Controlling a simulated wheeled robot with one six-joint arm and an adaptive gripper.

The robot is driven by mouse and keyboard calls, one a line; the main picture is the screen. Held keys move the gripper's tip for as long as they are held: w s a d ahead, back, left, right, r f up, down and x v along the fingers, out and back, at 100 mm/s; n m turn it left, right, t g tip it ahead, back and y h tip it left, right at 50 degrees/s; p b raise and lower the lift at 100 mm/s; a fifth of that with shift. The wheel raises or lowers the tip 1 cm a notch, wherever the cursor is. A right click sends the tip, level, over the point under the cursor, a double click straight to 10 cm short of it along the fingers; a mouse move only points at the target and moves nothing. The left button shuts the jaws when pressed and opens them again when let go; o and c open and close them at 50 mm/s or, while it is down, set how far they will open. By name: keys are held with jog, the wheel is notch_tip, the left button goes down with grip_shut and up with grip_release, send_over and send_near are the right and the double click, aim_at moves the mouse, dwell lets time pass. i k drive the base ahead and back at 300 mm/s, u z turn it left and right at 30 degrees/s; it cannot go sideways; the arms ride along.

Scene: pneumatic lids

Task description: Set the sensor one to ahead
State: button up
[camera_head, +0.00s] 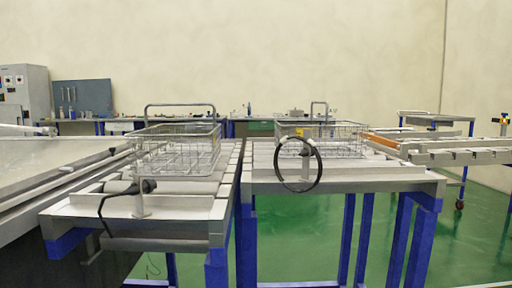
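A small black sensor-like head (145,186) sits on a short post at the near end of the left roller conveyor. A black cable runs from it to the left and down over the conveyor's front edge. A second post stands at the near end of the right conveyor, with a coiled black cable (318,168) hanging at it. I cannot tell which of these is sensor one, and neither one's exact facing is clear. My gripper is not in view.
Wire baskets sit on the left conveyor (181,208) and right conveyor (350,186), the left basket (208,150) and right basket (345,137). A narrow gap separates the conveyors. A steel table (50,165) stands at left. Green floor (480,235) is clear at right.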

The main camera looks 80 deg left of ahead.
aim_at(309, 149)
jog(key=u, duration=0.55)
jog(key=i, duration=0.95)
jog(key=u, duration=2.6)
